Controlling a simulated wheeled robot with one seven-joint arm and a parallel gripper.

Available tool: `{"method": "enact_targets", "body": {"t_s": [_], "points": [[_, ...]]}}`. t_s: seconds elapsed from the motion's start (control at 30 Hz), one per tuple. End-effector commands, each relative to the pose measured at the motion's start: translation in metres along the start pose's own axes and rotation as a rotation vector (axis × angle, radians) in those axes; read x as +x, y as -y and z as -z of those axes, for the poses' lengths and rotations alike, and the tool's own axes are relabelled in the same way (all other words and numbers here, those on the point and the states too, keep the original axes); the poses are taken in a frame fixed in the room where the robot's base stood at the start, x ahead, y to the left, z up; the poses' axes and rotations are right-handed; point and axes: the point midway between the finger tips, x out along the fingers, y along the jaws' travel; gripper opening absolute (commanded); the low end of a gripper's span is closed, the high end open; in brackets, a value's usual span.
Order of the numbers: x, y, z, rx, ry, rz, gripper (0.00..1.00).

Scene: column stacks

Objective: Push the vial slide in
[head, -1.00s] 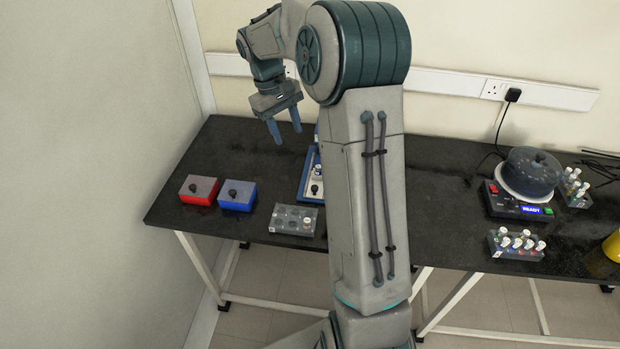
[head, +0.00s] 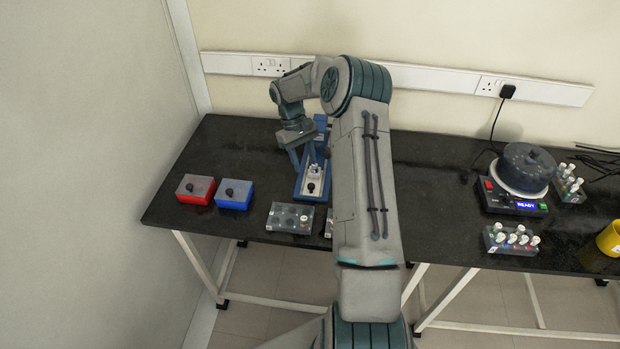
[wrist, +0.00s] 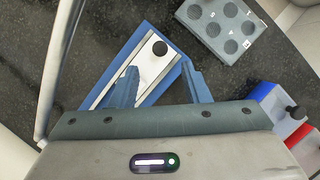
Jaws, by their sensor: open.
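The vial slide is a pale plate with a black knob (wrist: 159,47) at its near end, set in a blue-edged frame (wrist: 176,72) in the wrist view. In the head view the slide's knob (head: 311,187) shows at the front, with a white-capped vial (head: 314,170) behind it. The knob lies just beyond the fingertips in the wrist view, with nothing between the fingers there. The vial is hidden in the wrist view, and contact cannot be told.
A grey rack with holes (head: 290,217) stands just in front of the slide. A red box (head: 195,189) and a blue box (head: 234,194) with black knobs stand left. A centrifuge-like device (head: 525,178) and vial racks (head: 511,240) are far right.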

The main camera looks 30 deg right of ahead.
Motion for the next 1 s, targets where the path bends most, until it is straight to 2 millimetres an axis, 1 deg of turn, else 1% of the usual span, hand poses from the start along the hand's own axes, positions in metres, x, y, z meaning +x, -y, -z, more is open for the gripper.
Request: {"method": "enact_targets", "body": {"t_s": [0.03, 0.1, 0.2, 0.33, 0.5, 0.77, 0.8, 0.87, 0.9, 0.93, 0.97, 1.0], "points": [[0.011, 0.0, -0.002, -0.001, 0.005, 0.004, 0.42], [0.025, 0.0, -0.002, 0.0, 0.004, 0.003, 0.42], [0.043, 0.0, -0.002, 0.0, 0.004, 0.003, 0.42], [0.061, 0.0, -0.001, 0.0, 0.002, 0.002, 0.42], [0.072, 0.0, 0.0, 0.001, 0.0, 0.001, 0.42], [0.074, 0.0, 0.0, 0.001, -0.001, 0.0, 0.42], [0.074, 0.0, 0.0, 0.001, -0.001, 0.0, 0.4], [0.074, 0.0, 0.0, 0.001, -0.001, 0.0, 0.23], [0.074, 0.0, 0.0, 0.001, -0.001, 0.0, 0.12], [0.074, 0.0, 0.0, 0.001, -0.001, 0.0, 0.04], [0.074, 0.0, 0.0, 0.001, 0.0, 0.0, 0.0], [0.074, 0.0, 0.0, 0.001, 0.0, 0.0, 0.0]]}}
